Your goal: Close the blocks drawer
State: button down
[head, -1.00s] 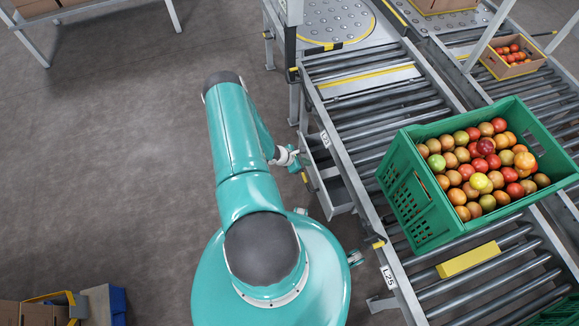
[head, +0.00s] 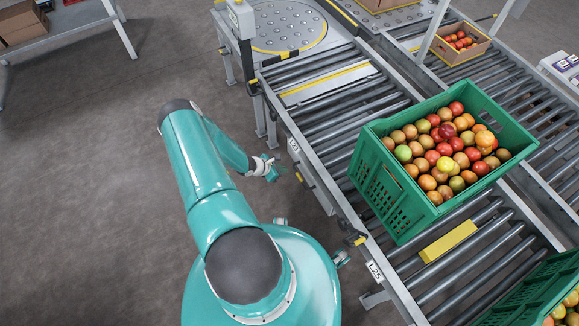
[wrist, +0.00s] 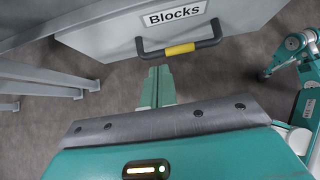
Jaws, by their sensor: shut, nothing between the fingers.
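The blocks drawer is under the near side rail of the roller conveyor. Its grey front (wrist: 240,22) carries a "Blocks" label in the wrist view. Its black bar handle with a yellow grip (wrist: 180,48) sits just beyond my fingertips. In the head view the handle (head: 298,177) shows as a small yellow spot at the rail, and no open drawer tray shows there. My gripper (wrist: 158,72) is shut and empty, pointing at the drawer front just below the handle. It also shows in the head view (head: 280,171), left of the rail. Whether the fingertips touch the drawer is unclear.
A green crate (head: 385,205) full of tomatoes stands on the conveyor rollers, with a yellow block (head: 448,242) in front of it. Another green crate (head: 500,305) is at lower right. A grey leg frame (wrist: 40,80) stands at left in the wrist view.

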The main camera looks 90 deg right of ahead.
jog(key=v, duration=1)
jog(key=shift+w, duration=0.1)
